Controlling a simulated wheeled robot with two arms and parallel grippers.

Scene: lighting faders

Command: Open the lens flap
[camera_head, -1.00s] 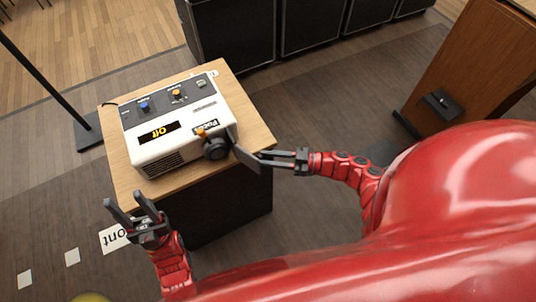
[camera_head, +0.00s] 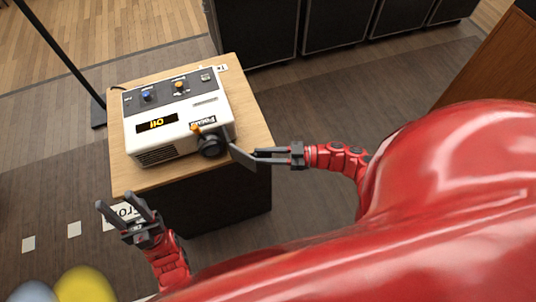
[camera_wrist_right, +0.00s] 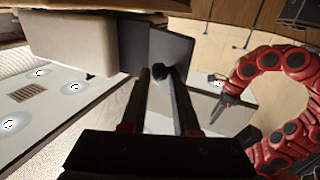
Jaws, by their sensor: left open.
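The white projector (camera_head: 184,134) stands on a small wooden-topped stand, its display reading "Off". Its round black lens (camera_head: 210,146) is at the front right corner. The dark flat lens flap (camera_head: 243,157) stands out to the right of the lens; it also shows in the right wrist view (camera_wrist_right: 172,50). My right gripper (camera_head: 258,155) comes from the right with its fingertips at the flap's outer edge. A gap shows between its fingers (camera_wrist_right: 159,72); whether they touch the flap I cannot tell. My left gripper (camera_head: 116,200) is open and empty, in front of the stand's left corner.
The stand's wooden top (camera_head: 255,120) has a narrow bare strip right of the projector. A black pole (camera_head: 60,50) rises at the left. Dark cabinets (camera_head: 330,25) line the back. Floor right of the stand is clear.

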